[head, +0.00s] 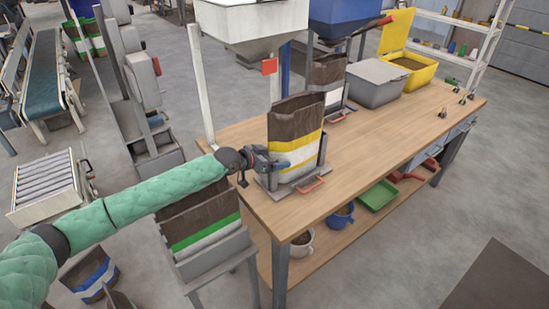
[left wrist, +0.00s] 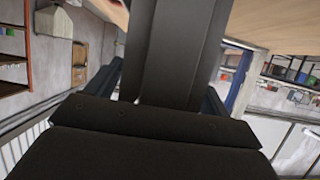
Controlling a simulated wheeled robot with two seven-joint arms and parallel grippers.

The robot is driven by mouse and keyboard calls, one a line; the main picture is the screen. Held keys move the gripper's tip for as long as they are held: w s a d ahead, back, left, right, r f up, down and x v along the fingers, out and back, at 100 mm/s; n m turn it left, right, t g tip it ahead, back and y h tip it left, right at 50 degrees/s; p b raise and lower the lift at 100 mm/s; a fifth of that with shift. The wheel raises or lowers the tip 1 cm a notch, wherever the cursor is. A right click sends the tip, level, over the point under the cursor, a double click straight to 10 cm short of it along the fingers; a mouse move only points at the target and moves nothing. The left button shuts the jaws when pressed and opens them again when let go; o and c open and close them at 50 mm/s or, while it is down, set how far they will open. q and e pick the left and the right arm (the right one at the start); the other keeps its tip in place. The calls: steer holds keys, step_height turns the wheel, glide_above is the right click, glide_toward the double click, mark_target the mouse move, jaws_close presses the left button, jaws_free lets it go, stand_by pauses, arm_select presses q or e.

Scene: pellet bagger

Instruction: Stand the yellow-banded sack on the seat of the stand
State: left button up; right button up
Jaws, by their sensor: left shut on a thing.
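The yellow-banded sack (head: 296,115) is upright on the near left end of the bench, brown above with a yellow band and white below. It is at the stand (head: 283,188), a grey metal frame with a low front and a red handle. The sack's bottom edge is down at the seat, but I cannot tell whether it rests fully on it. My left gripper (head: 279,163) is shut on the sack's lower left side. In the left wrist view, dark gripper parts fill the middle and the sack cannot be made out. My right gripper is not in view.
A white hopper (head: 252,22) hangs behind the sack. A second brown sack (head: 328,72) stands under the blue hopper (head: 345,10). A green-banded sack (head: 203,219) is in a grey holder below my left arm.

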arm_select(q)
steer(key=shift+f+b, duration=0.3)
steer(key=shift+f, duration=0.15)
steer(key=o, duration=1.6)
